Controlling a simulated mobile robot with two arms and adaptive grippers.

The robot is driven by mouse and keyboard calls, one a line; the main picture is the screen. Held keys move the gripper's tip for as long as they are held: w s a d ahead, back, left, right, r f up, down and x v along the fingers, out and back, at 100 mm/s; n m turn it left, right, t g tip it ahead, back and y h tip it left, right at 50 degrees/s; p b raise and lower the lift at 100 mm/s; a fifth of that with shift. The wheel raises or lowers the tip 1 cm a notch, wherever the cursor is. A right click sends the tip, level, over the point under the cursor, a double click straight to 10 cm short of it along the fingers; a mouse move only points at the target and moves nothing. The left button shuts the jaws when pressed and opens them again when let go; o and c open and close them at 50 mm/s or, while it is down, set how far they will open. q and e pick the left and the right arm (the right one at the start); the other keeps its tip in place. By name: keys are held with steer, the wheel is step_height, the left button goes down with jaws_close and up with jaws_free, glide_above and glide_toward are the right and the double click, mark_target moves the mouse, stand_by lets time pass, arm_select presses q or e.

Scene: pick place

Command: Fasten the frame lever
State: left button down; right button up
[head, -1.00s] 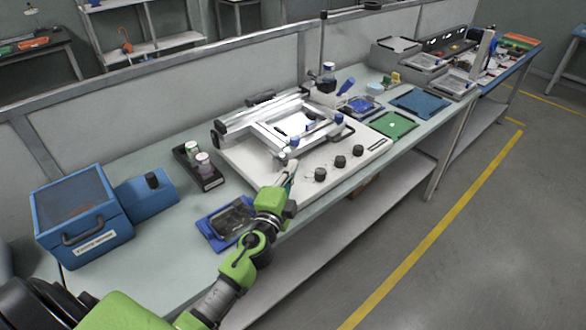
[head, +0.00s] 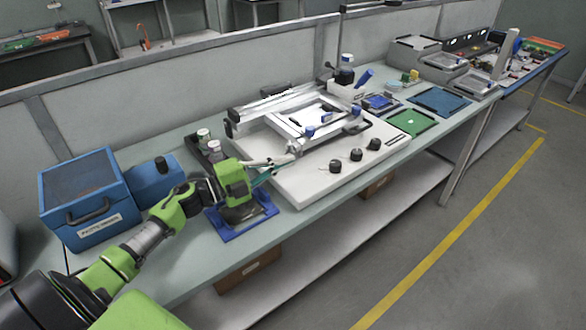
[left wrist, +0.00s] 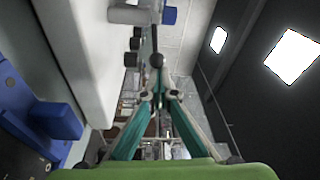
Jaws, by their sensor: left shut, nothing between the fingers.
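The silver clamping frame (head: 285,104) sits on the white base plate (head: 325,175), with blue knobs such as one (head: 310,132) along its front. My left gripper (head: 290,157) reaches in from the left, low over the plate by the frame's front left corner. Its teal-and-grey fingers are closed together and empty. In the left wrist view the fingertips (left wrist: 159,95) lie just below a dark round knob (left wrist: 156,60) on a thin stem. I cannot tell whether they touch it or whether it belongs to the frame lever. My right gripper is not in view.
Black knobs (head: 355,154) line the plate's front edge. A blue tray (head: 262,221) lies under my left gripper. A blue box (head: 84,199) stands at left. Green (head: 408,122) and blue (head: 440,101) mats lie to the right. The table's front edge is close.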

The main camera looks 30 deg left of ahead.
mark_target(288, 152)
arm_select(q)
steer(key=shift+a+f, duration=0.15)
steer(key=shift+a, duration=0.4)
steer(key=shift+s+a+r, duration=0.2)
steer(key=shift+s+a, duration=0.05)
steer(key=shift+a, duration=0.7)
steer(key=shift+w+a+f, duration=0.1)
steer(key=shift+a+f, duration=0.05)
steer(key=shift+a, duration=0.1)
steer(key=shift+d+r, duration=0.2)
steer(key=shift+r, duration=0.05)
step_height(288, 152, up, 10)
steer(key=shift+a+f, duration=0.25)
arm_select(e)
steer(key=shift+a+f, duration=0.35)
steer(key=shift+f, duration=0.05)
